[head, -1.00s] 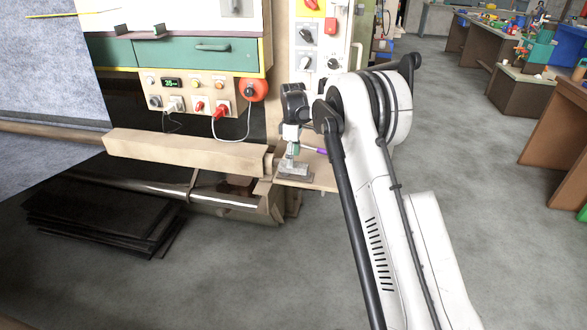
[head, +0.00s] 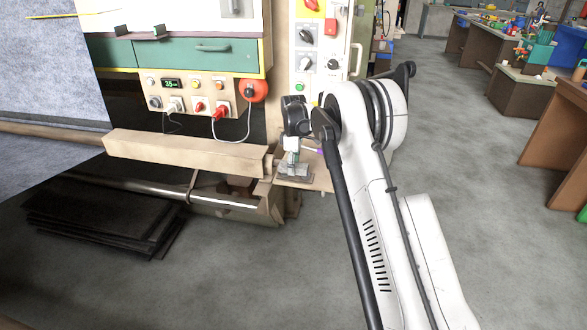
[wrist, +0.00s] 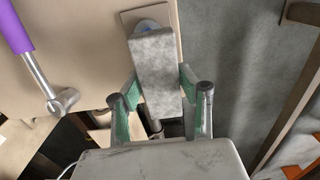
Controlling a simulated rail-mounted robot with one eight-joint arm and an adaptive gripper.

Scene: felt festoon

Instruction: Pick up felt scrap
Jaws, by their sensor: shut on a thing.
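A grey felt scrap (wrist: 156,68) shows in the wrist view as a flat, long piece between my fingertips. My gripper (wrist: 160,82), with green inner pads, is shut on it, one finger at each side. In the head view my gripper (head: 291,159) is low over a small tan shelf at the machine's right end. Grey felt (head: 297,173) shows just under it there. Whether the scrap touches the shelf is hard to tell.
A purple-handled tool (wrist: 18,32) lies left of my gripper. A beige beam (head: 185,152) runs left of the shelf. Open floor (head: 460,150) lies to the right.

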